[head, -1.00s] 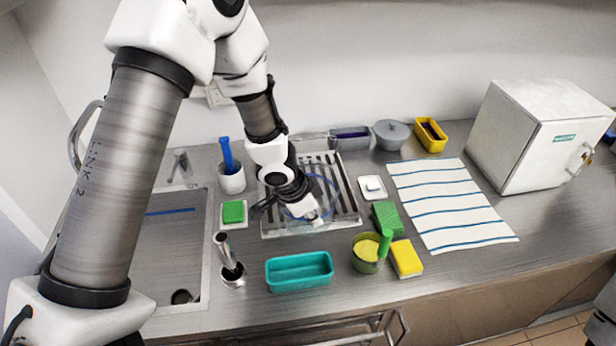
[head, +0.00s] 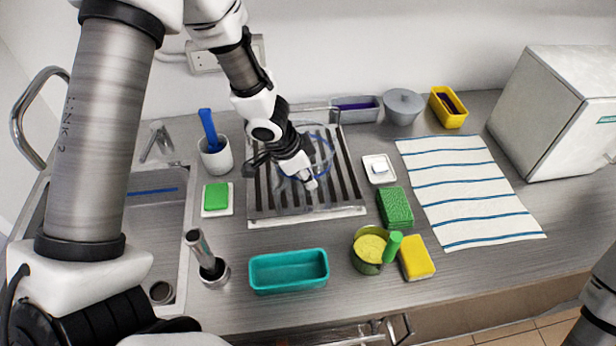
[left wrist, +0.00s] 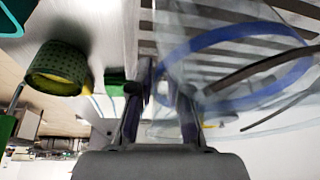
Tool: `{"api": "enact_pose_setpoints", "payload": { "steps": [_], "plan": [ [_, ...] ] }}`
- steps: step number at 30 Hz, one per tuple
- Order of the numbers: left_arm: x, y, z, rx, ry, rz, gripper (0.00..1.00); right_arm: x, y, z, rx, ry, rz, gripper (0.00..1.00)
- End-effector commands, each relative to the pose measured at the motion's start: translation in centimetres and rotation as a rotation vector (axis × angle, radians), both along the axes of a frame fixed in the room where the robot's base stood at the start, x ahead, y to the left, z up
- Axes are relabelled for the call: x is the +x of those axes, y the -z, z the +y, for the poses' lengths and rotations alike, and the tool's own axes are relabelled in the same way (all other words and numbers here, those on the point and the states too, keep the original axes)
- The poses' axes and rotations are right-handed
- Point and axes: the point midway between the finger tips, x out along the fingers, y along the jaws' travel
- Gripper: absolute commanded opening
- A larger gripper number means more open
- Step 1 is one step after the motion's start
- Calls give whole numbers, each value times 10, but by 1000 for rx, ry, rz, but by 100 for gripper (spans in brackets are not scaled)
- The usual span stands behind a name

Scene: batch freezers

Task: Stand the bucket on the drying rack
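The bucket (head: 325,150) is clear with a blue band and shows faintly over the drying rack. My left gripper (head: 306,181) is at its front side, above the rack's slats, and partly hides it. In the left wrist view the bucket's see-through wall and blue band (left wrist: 285,92) fill the upper right, with a dark curved handle. The left fingers there (left wrist: 162,100) are close together, shut on the bucket's near edge. The drying rack (head: 345,210) is a metal tray with dark slats. I cannot tell whether the bucket's base touches it. My right gripper is out of view.
A sink (head: 150,215) is left of the rack. A teal tray (head: 289,271), green tub (head: 366,262), yellow sponge (head: 416,258) and green sponge (head: 395,207) stand in front and right. A grey pot (head: 403,106) is behind. The striped towel (head: 470,190) is bare.

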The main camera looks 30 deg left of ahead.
Motion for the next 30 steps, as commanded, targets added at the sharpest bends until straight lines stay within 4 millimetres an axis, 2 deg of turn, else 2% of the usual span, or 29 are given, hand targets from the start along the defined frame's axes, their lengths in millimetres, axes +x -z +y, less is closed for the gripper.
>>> {"api": "enact_pose_setpoints", "payload": {
  "steps": [8, 11, 14, 21, 24, 30],
  "plan": [
    [0, -1, 0, 0, 0, 0, 31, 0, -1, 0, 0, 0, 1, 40],
    [-1, -7, 1, -1, 0, -1, 31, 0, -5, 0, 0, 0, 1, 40],
    [-5, -24, 4, 0, 0, -1, 31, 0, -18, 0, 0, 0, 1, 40],
    [-22, -86, 17, -3, -2, -2, 31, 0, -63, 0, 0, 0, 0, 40],
    [-28, -103, 22, -3, -3, -1, 31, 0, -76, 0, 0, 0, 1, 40],
    [-34, -114, 26, 0, 0, 0, 31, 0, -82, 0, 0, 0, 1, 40]
  ]
}}
